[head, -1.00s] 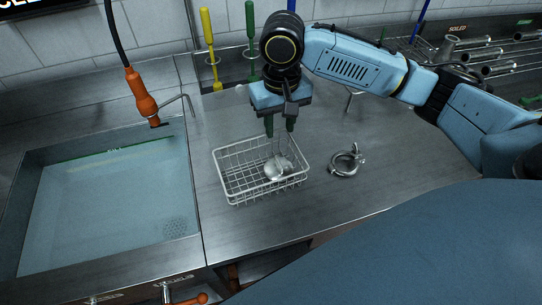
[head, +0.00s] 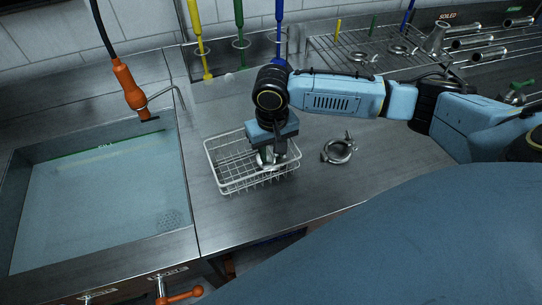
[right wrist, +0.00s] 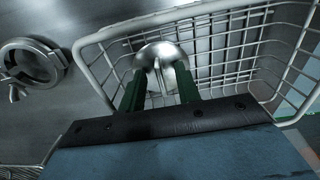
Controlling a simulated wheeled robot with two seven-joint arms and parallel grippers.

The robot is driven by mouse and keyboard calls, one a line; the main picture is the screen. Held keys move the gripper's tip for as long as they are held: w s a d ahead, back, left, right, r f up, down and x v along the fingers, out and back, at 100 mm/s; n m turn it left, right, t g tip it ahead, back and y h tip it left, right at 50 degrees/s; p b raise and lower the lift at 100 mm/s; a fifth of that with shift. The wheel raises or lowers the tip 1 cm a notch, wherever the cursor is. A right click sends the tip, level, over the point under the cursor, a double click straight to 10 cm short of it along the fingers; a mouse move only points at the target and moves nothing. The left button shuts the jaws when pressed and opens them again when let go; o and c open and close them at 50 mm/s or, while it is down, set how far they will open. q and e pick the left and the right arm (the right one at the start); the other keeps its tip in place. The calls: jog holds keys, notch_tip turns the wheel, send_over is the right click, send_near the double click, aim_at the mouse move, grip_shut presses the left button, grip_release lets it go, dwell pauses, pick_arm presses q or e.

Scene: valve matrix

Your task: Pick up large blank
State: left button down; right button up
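The large blank, a shiny round metal piece with a domed face, lies in the wire basket (head: 228,184); it shows in the right wrist view (right wrist: 160,52). My right gripper (head: 266,160) reaches down into the basket from above. In the right wrist view its two green fingers (right wrist: 160,88) stand apart, with the blank's metal at and just beyond their tips. Whether the fingers touch it is not clear. In the head view the gripper hides most of the blank. My left gripper is not in view.
A metal ring clamp (head: 338,150) lies on the steel counter right of the basket; it also shows in the right wrist view (right wrist: 30,62). A water-filled sink (head: 100,200) is at left, with an orange sprayer (head: 130,88) above. A rack with metal parts stands behind.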

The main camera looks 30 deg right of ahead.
jog(key=shift+c, duration=0.2)
grip_shut()
